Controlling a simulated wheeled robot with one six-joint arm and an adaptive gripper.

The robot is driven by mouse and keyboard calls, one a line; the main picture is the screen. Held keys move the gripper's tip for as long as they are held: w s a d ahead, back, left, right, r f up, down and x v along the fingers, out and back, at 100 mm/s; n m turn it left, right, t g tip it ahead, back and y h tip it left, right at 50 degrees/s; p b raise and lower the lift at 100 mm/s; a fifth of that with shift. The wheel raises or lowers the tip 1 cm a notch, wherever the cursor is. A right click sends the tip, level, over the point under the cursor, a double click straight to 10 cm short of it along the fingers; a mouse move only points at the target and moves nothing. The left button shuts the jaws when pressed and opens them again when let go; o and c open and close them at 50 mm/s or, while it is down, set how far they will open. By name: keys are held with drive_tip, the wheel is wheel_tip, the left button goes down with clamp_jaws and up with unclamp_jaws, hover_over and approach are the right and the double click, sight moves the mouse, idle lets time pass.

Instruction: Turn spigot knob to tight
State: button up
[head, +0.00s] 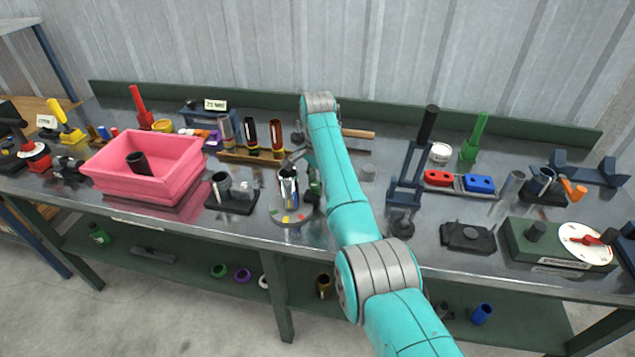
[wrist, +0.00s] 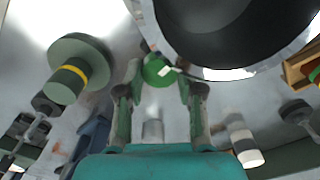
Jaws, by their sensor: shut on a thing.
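In the wrist view a small round green knob (wrist: 157,74) with a white pointer mark sits between the fingertips of my gripper (wrist: 160,82). My gripper is shut on it. I take it for the spigot knob. A large metal vessel with a dark round mouth (wrist: 245,30) is right beside it, up and to the right. In the head view my gripper is low over the bench beside a shiny metal cylinder (head: 288,186). This stands on a round plate (head: 290,219) with coloured marks. The knob cannot be made out clearly there, and my arm hides part of this spot.
A pink bin (head: 110,184) stands to the left. A dark block with a cup (head: 221,185) is just left of the cylinder. A blue stand (head: 405,185) is to the right of my arm. A dial box (head: 545,250) is at the far right. The bench is crowded.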

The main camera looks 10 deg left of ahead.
drive_tip(key=shift+m, duration=0.6)
drive_tip(key=o, duration=1.2)
drive_tip(key=shift+c, duration=0.2)
wheel_tip(320, 180, up, 12)
drive_tip(key=shift+s, duration=0.1)
